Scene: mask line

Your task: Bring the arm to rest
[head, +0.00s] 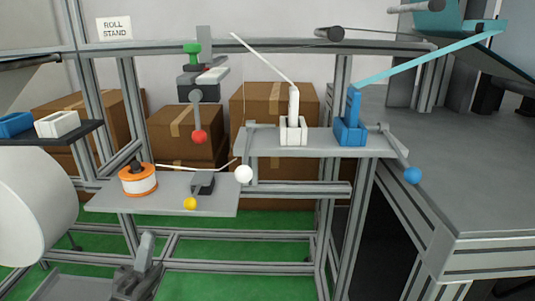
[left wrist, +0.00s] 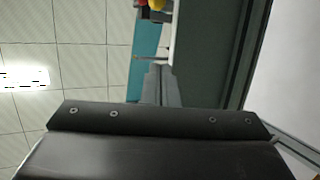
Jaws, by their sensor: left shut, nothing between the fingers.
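My left gripper (head: 147,241) is low at the bottom left of the head view, in front of the frame and over the green floor. Its grey fingers are together and point up, with nothing between them. In the left wrist view the closed fingers (left wrist: 160,82) stand beyond the dark gripper body, touching nothing that I can see. My right gripper is not in view.
A white roll (head: 35,222) is close on the left. A grey shelf (head: 112,207) holds an orange-and-white spool (head: 138,180). A higher shelf (head: 262,147) carries white and blue lever stands. Metal rails run behind my gripper. Cardboard boxes (head: 275,105) stand at the back.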

